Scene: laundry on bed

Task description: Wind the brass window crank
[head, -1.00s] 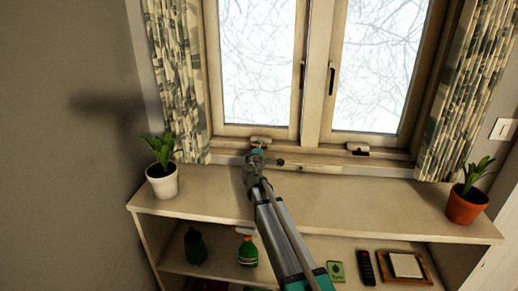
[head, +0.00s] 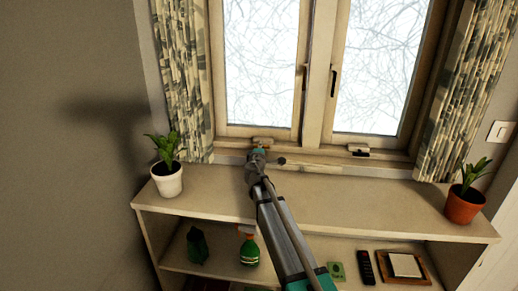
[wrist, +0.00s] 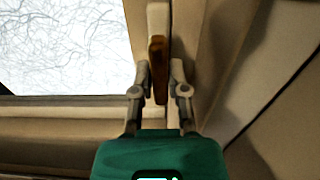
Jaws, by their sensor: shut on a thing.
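In the wrist view a narrow brown-gold piece, which looks like the brass crank's handle (wrist: 157,68), stands between the two fingertips of my gripper (wrist: 160,76). The fingers are shut on it. In the head view my gripper (head: 259,151) is at the sill below the left window pane, just under a pale crank housing (head: 262,140). My gripper hides most of the crank there, so its arm's angle is hard to tell.
A second fitting (head: 358,150) sits under the right pane. A white-potted plant (head: 167,181) and a terracotta-potted plant (head: 464,205) stand at the ends of the shelf top (head: 370,203). Curtains (head: 182,80) hang at the sides. The shelf top between the plants is clear.

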